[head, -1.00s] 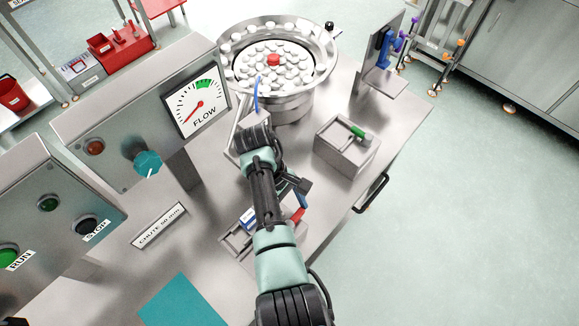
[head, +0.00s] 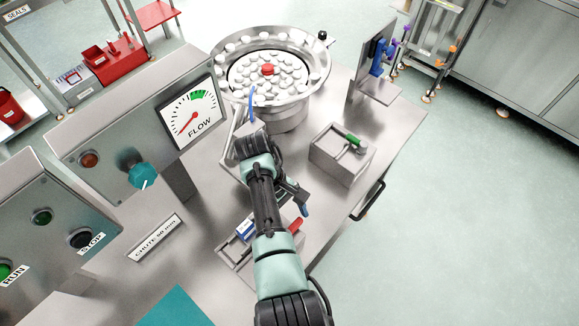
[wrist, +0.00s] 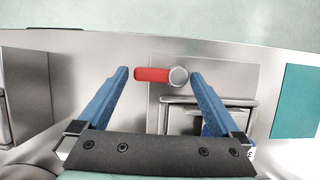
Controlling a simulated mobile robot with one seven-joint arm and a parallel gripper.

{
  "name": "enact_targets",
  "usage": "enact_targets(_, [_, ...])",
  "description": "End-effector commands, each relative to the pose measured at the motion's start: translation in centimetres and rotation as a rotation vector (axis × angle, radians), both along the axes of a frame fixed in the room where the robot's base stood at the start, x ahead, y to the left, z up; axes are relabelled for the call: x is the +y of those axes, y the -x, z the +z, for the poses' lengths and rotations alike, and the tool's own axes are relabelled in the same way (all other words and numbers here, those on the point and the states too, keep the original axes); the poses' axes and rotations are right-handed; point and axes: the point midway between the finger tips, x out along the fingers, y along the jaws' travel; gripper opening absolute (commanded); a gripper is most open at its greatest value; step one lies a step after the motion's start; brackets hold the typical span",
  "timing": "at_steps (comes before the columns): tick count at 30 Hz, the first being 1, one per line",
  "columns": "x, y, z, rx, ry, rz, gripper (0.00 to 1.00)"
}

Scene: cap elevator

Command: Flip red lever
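The red lever (head: 296,224) shows as a short red handle at the right front of a low metal fixture, partly hidden by my arm in the head view. In the wrist view the red lever (wrist: 152,74) lies sideways with a round metal end at its right. My gripper (wrist: 159,73) is open, with one blue finger at each side of the lever in the picture. I cannot tell whether either finger touches it. In the head view my gripper (head: 304,207) hangs just above and beside the lever.
A metal box with a green handle (head: 353,140) stands behind my gripper. The flow gauge panel (head: 191,114) and a run/stop panel (head: 60,222) stand left. Open floor lies right.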

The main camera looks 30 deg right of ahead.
Motion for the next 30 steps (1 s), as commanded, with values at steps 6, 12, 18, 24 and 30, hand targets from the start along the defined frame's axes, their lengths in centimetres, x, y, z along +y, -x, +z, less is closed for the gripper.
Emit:
enact_targets(6, [0.1,-0.3,0.5,-0.002,0.0,0.003,1.0])
enact_targets(12, [0.5,-1.7,3.6,-0.007,0.002,0.003,1.0])
enact_targets(18, [1.1,-3.2,8.8,-0.002,0.0,0.002,1.0])
enact_targets(24, [1.5,-4.2,11.3,0.0,0.0,0.001,1.0])
enact_targets(30, [1.6,-4.7,12.0,0.0,0.0,0.0,1.0])
